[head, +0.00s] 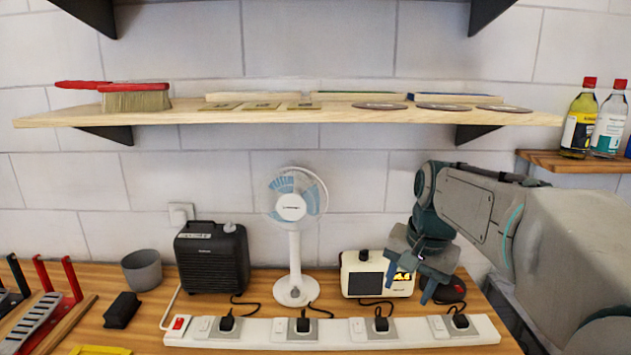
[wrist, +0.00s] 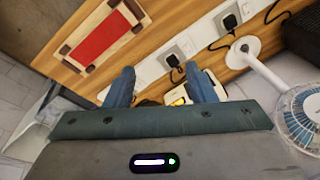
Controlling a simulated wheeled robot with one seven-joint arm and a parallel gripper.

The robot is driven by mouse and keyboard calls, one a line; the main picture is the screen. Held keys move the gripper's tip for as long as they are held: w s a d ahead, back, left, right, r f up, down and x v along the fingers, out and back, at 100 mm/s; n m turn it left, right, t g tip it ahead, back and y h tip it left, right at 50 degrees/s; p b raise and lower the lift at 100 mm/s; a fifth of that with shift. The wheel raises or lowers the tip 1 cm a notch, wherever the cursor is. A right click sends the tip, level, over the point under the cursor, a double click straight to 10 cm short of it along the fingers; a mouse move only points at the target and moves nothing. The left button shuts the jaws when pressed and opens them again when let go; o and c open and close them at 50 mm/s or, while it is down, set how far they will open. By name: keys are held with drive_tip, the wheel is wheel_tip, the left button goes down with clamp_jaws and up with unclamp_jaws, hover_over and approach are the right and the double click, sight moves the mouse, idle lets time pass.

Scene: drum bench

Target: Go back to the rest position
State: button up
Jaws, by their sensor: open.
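My gripper (head: 429,287) is at the end of my arm, on the right in the head view, held above the bench near the right end of the white power strip (head: 335,332). In the wrist view my gripper (wrist: 162,88) has its two blue fingers apart with nothing held between them. Behind and beyond the fingers sits a cream device with a dark screen (head: 366,280), partly covered by my gripper in the head view. The power strip also runs past the fingers in the wrist view (wrist: 150,74).
A white fan (head: 294,245), a black box (head: 212,262) and a grey cup (head: 142,270) stand on the bench. Four-socket-style plugs fill the strip. A wooden shelf (head: 330,115) hangs above, and bottles (head: 580,125) stand at the right. A red panel (wrist: 104,38) lies on the bench.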

drive_tip(key=s+f+n, duration=0.3)
drive_tip(key=s+f, duration=0.1)
drive_tip(key=s, duration=0.4)
drive_tip(key=s+a+f+n+t+h, duration=0.1)
drive_tip(key=s+f+n, duration=0.2)
drive_tip(key=s, duration=0.5)
drive_tip(key=shift+s+a+f, duration=0.25)
drive_tip(key=shift+f, duration=0.6)
